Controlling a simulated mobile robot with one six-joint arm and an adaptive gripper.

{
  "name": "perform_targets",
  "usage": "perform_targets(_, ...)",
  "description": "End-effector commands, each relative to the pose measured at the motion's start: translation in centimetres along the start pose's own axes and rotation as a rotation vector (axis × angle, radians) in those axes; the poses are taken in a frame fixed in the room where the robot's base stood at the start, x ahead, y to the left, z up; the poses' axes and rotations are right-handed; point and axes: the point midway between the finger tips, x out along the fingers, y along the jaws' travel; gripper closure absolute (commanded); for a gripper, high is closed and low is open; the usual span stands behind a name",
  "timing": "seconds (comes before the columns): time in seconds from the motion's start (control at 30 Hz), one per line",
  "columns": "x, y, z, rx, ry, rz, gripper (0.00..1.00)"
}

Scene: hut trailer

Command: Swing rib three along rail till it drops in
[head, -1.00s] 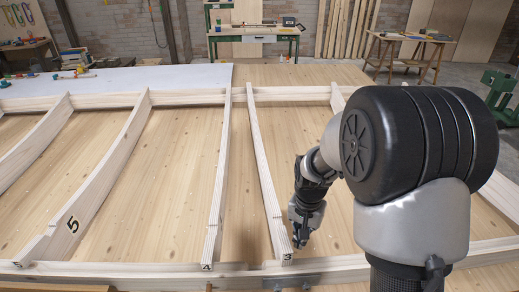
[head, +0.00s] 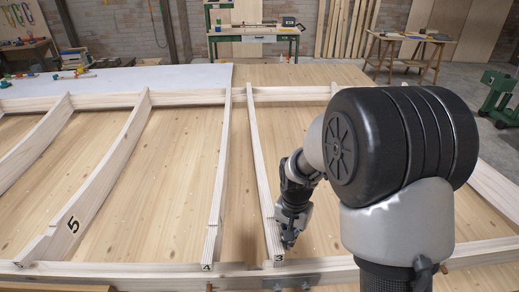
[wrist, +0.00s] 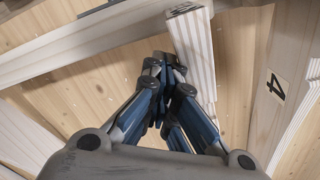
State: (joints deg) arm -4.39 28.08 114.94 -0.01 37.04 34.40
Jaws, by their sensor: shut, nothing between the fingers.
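Rib three (head: 259,180) is a pale timber bar running from the far rail (head: 190,97) to the near rail (head: 180,272), its near end marked 3. That end sits at the near rail; whether it is fully seated I cannot tell. My gripper (head: 289,243) is shut and empty, low at the right side of rib three near this end. In the wrist view my closed fingers (wrist: 166,66) are beside rib three (wrist: 196,50), apparently against it. Contact is partly hidden by the fingers.
Rib four (head: 217,190) lies just left of rib three, with a narrow gap between; it shows its 4 in the wrist view (wrist: 272,95). Rib five (head: 95,185) is farther left. A dark metal plate (head: 292,282) is on the near rail. Bare boards lie between ribs.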

Motion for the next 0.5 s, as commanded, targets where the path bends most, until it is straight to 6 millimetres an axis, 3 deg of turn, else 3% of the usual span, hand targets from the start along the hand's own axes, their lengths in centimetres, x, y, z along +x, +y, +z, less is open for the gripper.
perform_targets(0.5, 0.0, -1.7, 0.9, -0.001, 0.001, -0.001, 1.0)
